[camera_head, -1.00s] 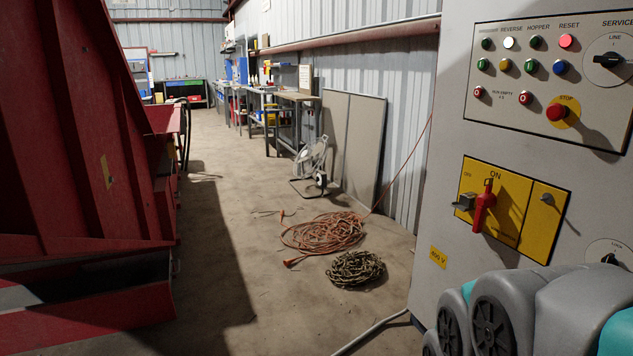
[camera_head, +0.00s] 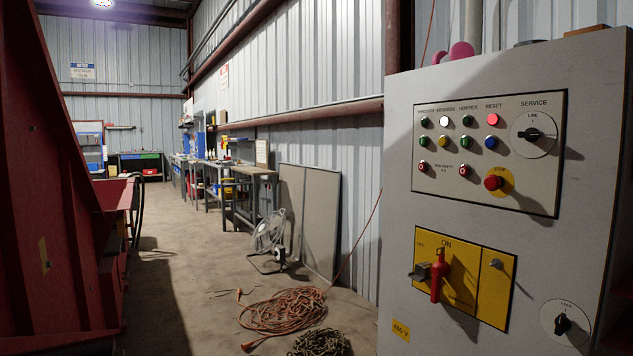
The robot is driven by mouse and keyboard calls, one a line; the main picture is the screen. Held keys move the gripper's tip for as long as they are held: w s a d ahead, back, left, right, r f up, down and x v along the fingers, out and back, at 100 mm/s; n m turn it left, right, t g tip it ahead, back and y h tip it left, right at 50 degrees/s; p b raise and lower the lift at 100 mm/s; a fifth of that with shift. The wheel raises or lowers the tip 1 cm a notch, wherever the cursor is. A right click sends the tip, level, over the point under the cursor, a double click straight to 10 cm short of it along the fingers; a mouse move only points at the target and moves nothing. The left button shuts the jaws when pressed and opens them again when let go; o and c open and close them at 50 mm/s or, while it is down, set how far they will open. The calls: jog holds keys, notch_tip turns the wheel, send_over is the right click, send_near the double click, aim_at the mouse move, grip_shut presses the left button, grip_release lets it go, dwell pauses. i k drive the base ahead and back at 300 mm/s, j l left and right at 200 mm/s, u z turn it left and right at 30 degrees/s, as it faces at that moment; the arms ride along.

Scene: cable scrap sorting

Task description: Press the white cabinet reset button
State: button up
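The white-grey cabinet (camera_head: 400,250) stands at the right, its front facing me at an angle. Its upper panel (camera_head: 540,190) carries small buttons and lamps. Under the RESET label are a bright red round lamp or button (camera_head: 492,120) and, below it, a blue button (camera_head: 491,142). A white round one (camera_head: 444,122) sits under REVERSE. A red stop button (camera_head: 493,183) on a yellow disc is just below the blue one. My gripper is not in view, and nothing covers the panel.
A yellow switch plate (camera_head: 465,300) with a red handle (camera_head: 437,275) is lower on the cabinet. An orange cable coil (camera_head: 285,310) and a darker coil (camera_head: 320,343) lie on the floor. A red machine (camera_head: 60,220) stands at left. Open floor lies between.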

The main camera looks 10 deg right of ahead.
aim_at(489, 142)
jog(key=l+z, duration=0.1)
jog(key=z, duration=0.7)
jog(key=j+z, duration=0.15)
jog(key=z, duration=0.3)
jog(key=i+j+z, duration=0.1)
jog(key=z, duration=0.3)
jog(key=j+z, duration=0.3)
jog(key=z, duration=0.15)
